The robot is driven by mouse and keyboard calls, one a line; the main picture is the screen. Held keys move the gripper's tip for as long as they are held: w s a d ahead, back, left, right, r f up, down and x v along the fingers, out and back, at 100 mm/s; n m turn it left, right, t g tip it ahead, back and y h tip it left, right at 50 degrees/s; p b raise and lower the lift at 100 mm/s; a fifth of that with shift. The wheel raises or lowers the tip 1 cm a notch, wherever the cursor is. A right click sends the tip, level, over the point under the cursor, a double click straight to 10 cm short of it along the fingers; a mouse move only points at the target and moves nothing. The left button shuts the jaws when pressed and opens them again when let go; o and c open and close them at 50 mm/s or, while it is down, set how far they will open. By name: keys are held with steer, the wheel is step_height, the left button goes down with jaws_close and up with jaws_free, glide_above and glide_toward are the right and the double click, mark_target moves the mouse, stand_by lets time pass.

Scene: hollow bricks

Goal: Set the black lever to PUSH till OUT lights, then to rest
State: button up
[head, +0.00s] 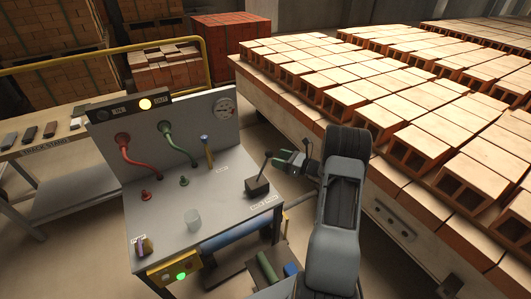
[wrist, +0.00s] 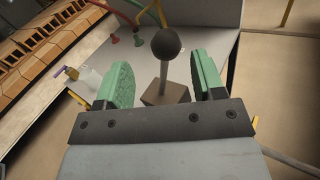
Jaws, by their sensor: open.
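The black lever (head: 264,167) stands on a dark block near the right edge of the grey bench; in the head view it leans slightly right. My gripper (head: 292,160) is just right of it, with green fingers. In the wrist view the lever's round black knob (wrist: 166,43) and thin shaft show between the two spread fingers of my gripper (wrist: 159,68), with gaps on both sides. The fingers are open and hold nothing. On the panel, the right lamp (head: 145,104) glows yellow and the left lamp (head: 102,115) is dark. Their labels are too small to read surely.
A red hose (head: 124,153) and a green hose (head: 178,144) hang from the upright panel. A green light (head: 181,276) glows on the yellow front box. Rows of hollow bricks (head: 400,110) fill the right side.

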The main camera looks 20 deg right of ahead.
mark_target(272, 155)
steer(key=p+x, duration=0.1)
steer(key=x, duration=0.3)
steer(key=shift+d, duration=0.1)
steer(key=shift+w, duration=0.6)
steer(key=shift+f, duration=0.1)
